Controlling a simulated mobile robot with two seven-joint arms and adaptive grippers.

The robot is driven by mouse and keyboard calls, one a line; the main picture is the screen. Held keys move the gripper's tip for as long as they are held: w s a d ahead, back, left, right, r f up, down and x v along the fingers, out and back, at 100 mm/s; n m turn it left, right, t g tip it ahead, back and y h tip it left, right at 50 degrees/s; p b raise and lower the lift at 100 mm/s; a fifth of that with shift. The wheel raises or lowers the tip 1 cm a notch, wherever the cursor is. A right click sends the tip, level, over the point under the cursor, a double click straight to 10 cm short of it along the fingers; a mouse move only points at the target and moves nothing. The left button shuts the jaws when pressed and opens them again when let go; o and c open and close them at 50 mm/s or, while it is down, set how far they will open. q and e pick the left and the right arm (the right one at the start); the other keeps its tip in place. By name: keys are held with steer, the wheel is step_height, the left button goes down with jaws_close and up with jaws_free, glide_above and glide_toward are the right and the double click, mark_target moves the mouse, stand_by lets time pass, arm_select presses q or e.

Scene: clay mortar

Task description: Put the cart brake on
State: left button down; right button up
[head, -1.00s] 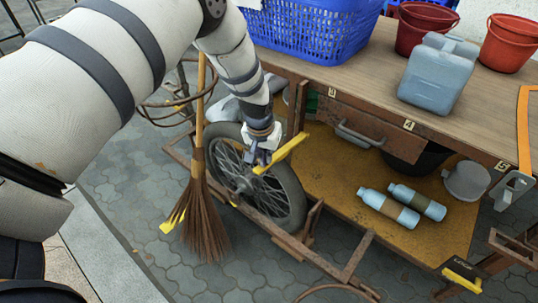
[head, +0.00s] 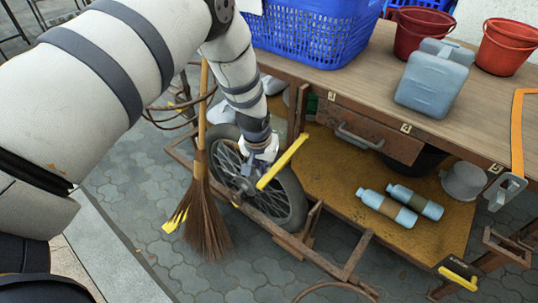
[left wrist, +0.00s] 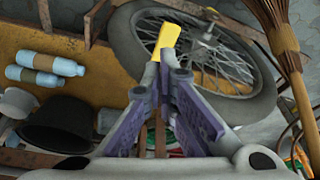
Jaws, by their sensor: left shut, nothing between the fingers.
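The cart brake appears to be the yellow lever (head: 284,160) beside the spoked cart wheel (head: 285,195). It slants from upper right to lower left in the head view. My left gripper (head: 247,181) is shut and empty, beside the lever's lower end, in front of the wheel. In the left wrist view, the shut fingertips (left wrist: 172,74) point at the wheel (left wrist: 245,95), and the yellow lever (left wrist: 168,40) shows just beyond them. I cannot tell whether the fingers touch it. My right gripper is not in view.
A broom (head: 205,215) stands left of the wheel. The rusty cart frame (head: 290,242) runs in front of it. Two bottles (head: 400,205) lie on the lower shelf, under a drawer (head: 370,130). A blue basket (head: 310,30), a jug (head: 432,82) and red buckets stand on top.

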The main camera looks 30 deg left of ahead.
arm_select(q)
steer(key=v, duration=1.1)
steer(key=shift+r, duration=0.4)
